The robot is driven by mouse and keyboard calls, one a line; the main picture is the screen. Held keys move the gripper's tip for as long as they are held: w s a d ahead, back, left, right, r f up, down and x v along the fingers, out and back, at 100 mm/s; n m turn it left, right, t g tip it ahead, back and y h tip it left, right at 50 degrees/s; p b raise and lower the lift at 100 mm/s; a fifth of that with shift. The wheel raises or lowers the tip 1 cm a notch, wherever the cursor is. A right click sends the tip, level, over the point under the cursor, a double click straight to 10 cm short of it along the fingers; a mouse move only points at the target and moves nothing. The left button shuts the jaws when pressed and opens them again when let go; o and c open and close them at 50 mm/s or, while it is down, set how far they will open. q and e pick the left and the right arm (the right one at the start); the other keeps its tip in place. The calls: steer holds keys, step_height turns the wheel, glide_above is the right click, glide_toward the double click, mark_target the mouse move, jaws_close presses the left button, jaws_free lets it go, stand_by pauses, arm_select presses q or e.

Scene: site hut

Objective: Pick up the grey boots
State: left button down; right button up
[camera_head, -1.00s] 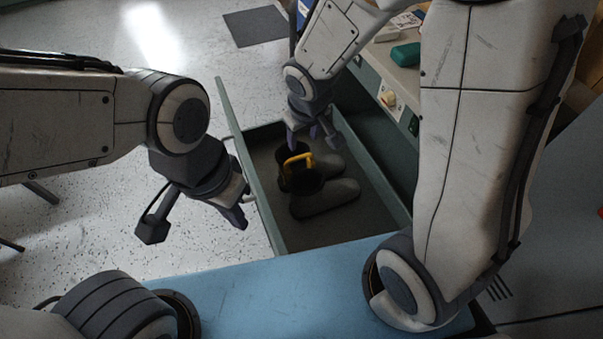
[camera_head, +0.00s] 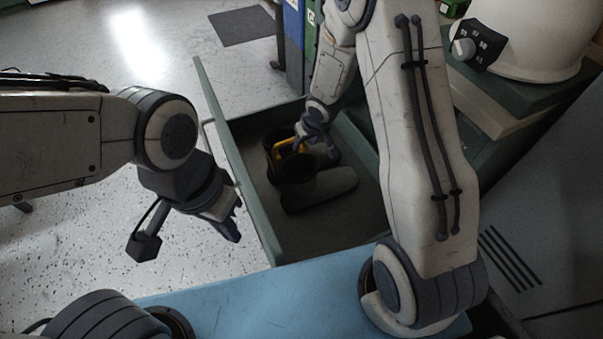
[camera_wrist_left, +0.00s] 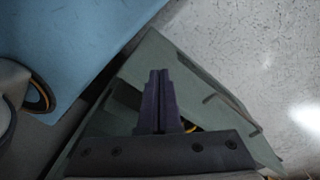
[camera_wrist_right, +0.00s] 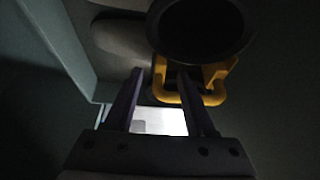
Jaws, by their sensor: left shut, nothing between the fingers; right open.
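The grey boots (camera_head: 330,186) stand in an open green drawer (camera_head: 240,195), with dark openings and a yellow clip (camera_head: 283,150) joining their shafts. In the right wrist view a dark boot opening (camera_wrist_right: 200,28) and the yellow clip (camera_wrist_right: 188,98) lie close ahead. My right gripper (camera_head: 316,150) is open and down in the drawer by the clip. Its right finger overlaps the clip in the right wrist view (camera_wrist_right: 160,74); I cannot tell if they touch. My left gripper (camera_head: 233,226) is shut and empty, outside the drawer's left wall; its closed fingers show in the left wrist view (camera_wrist_left: 160,75).
A blue surface (camera_head: 250,295) lies in front of the drawer. Open speckled floor (camera_head: 70,230) is on the left.

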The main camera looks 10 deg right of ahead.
mark_target(303, 145)
steer(key=b+x, duration=0.1)
steer(key=x, duration=0.3)
steer(key=shift+f+b, duration=0.15)
steer(key=shift+b, duration=0.25)
steer(key=shift+c, duration=0.3)
jaws_close()
stand_by(0.6)
